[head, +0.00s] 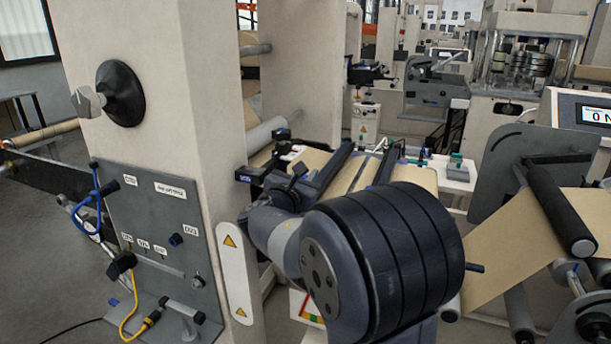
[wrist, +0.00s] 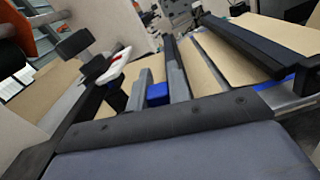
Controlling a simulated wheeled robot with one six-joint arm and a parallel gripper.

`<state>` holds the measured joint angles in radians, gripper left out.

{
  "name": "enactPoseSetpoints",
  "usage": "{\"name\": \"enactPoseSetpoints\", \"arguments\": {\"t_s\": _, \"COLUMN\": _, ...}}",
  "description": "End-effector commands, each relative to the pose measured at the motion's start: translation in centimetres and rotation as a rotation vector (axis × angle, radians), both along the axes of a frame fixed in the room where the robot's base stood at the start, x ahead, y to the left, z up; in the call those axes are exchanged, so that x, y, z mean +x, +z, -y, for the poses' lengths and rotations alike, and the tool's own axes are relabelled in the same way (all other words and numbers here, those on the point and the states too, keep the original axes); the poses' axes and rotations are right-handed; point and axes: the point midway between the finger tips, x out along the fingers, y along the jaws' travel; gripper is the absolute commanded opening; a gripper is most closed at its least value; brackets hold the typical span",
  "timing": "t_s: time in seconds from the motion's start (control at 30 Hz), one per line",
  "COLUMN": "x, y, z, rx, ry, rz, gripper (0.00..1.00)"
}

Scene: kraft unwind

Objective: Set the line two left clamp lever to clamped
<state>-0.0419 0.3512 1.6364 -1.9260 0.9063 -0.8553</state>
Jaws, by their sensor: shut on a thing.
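My gripper (wrist: 158,80) is seen close up in the wrist view, its narrow grey jaws near the middle. It is shut on what looks like the left clamp lever (wrist: 157,94), a small blue part showing between the jaws. The lever's angle cannot be read. The left clamp bar (head: 337,163) is a dark bar lying across the brown kraft web (head: 413,178). A second dark clamp bar (wrist: 240,44) lies parallel to its right. In the head view my wrist hides the jaws and most of the lever.
A beige machine column (head: 205,130) stands close left of my arm, with a grey control panel (head: 165,235) beside it. A white and red object (wrist: 116,66) lies left of the jaws. A black roller (head: 560,210) and grey side plate (head: 520,165) stand at right.

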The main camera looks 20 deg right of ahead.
Motion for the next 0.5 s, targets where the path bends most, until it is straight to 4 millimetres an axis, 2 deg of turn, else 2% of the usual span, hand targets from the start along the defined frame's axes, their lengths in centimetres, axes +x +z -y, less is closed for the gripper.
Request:
{"name": "enactPoseSetpoints", "arguments": {"t_s": 0.13, "x": 0.00, "y": 0.01, "z": -0.01, "rx": 0.000, "ry": 0.000, "rz": 0.000, "gripper": 0.00}}
{"name": "enactPoseSetpoints", "arguments": {"t_s": 0.5, "x": -0.02, "y": -0.04, "z": 0.00, "rx": 0.001, "ry": 0.000, "rz": 0.001, "gripper": 0.00}}
